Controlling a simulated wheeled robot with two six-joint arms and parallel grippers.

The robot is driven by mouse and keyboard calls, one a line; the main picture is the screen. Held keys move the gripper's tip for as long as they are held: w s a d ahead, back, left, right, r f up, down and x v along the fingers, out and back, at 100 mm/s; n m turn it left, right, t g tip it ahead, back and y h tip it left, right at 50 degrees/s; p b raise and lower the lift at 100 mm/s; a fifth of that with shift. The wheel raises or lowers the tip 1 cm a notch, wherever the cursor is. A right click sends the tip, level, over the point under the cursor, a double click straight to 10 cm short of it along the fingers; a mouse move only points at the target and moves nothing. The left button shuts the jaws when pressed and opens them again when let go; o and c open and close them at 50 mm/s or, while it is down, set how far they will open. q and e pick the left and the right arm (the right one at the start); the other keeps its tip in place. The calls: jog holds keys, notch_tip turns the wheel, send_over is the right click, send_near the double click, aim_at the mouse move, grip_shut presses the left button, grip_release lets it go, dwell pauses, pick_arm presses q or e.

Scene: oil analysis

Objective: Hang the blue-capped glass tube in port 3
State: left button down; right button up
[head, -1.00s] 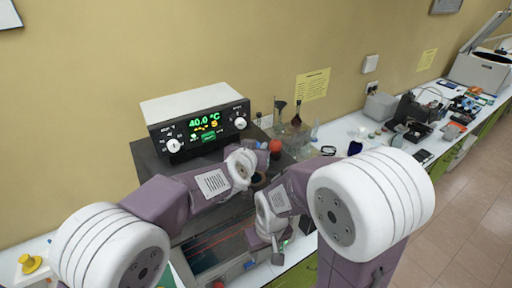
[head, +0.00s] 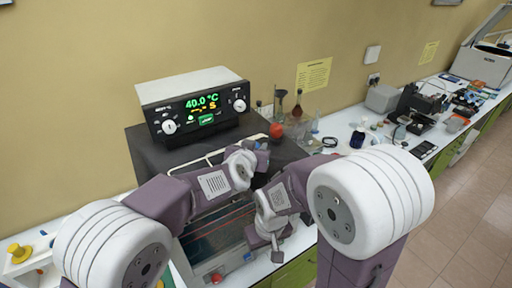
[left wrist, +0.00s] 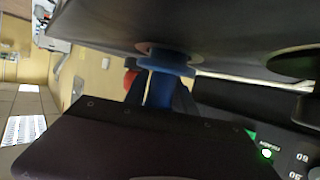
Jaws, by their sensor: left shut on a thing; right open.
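The heated bath has a black top (head: 155,150) and a front display reading 40.0 °C. My left gripper (head: 262,150) is over the bath top, partly hidden by its own wrist in the head view. In the left wrist view my left gripper (left wrist: 160,90) is shut on the blue cap (left wrist: 165,62). The cap's flange is close to a round hole in a dark plate (left wrist: 225,40); I cannot tell whether it touches or is seated. The glass tube's body is hidden, and I see no port number. My right gripper (head: 277,250) is open and empty, low in front of the bath.
A second hole (left wrist: 295,62) lies to the right in the plate. A red-orange round object (head: 276,131) and glassware (head: 298,108) stand right of the bath top. A yellow object (head: 19,254) is at the far left. My two forearms are close together.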

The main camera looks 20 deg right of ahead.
pick_arm(q)
jog(key=shift+f+b, duration=0.3)
jog(key=shift+f, duration=0.15)
dwell(0.3)
jog(key=c, duration=0.9)
grip_release()
jog(key=shift+c, duration=0.2)
jog(key=v, duration=0.9)
jog(key=shift+r+b, duration=0.1)
jog(key=shift+b, duration=0.25)
jog(key=shift+d, duration=0.1)
